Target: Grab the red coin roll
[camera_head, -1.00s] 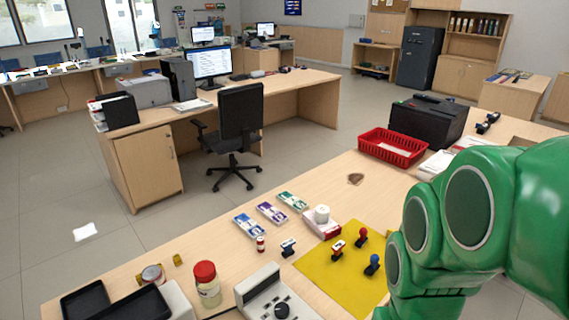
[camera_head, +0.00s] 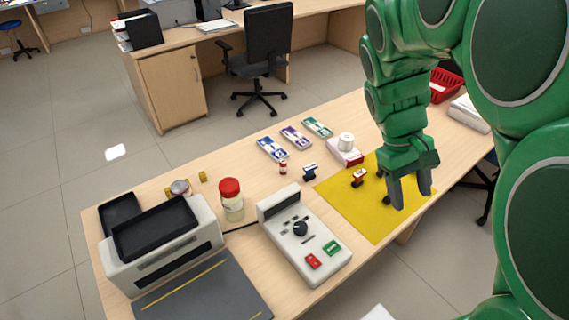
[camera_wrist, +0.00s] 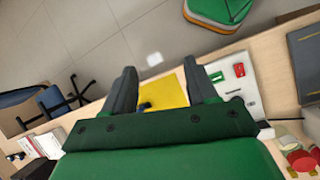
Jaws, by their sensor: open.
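The red coin roll (camera_head: 283,168) is a small upright red and white cylinder on the wooden counter in the head view, just in front of the blue note bundle and left of a dark stamp. My gripper (camera_head: 411,195) is open and points down over the right part of the yellow mat (camera_head: 370,222), well to the right of the roll and apart from it. In the wrist view my gripper's fingers (camera_wrist: 163,85) are spread with nothing held; the yellow mat lies below and I cannot make out the roll there.
A dark stamp (camera_head: 310,171) is close to the roll. Behind are three note bundles (camera_head: 296,138). A red-lidded jar (camera_head: 232,202), a keypad device (camera_head: 304,238) and a printer-like machine (camera_head: 165,248) stand to the left and front.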

